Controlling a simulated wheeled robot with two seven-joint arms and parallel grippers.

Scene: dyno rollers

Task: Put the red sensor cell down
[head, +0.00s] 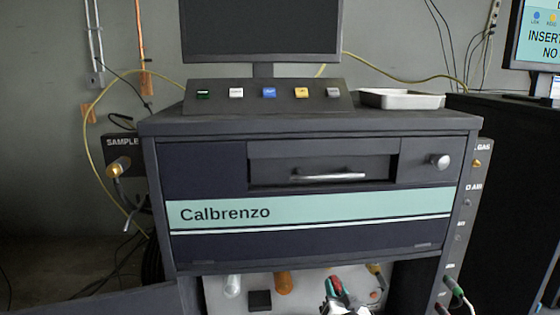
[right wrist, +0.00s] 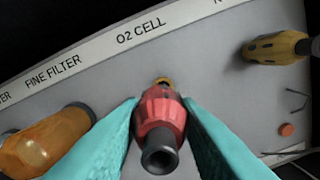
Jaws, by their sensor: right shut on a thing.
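The red sensor cell (right wrist: 160,118) has a dark round end facing the right wrist camera. Its far end is at a small brass fitting (right wrist: 163,82) under the "O2 CELL" label on a grey panel (right wrist: 215,95). I cannot tell whether it is seated there. My right gripper (right wrist: 161,104) is shut on the cell, a teal finger on each side. In the head view the red cell (head: 335,287) and the right gripper (head: 345,303) show low in the open lower bay of the Calbrenzo cabinet (head: 310,240). My left gripper is not in view.
An orange filter (right wrist: 48,140) is left of the cell and a yellow-bodied part (right wrist: 275,48) is right. A metal tray (head: 400,92) lies on the cabinet top beside the button console (head: 265,104). A dark panel (head: 120,302) juts out at lower left.

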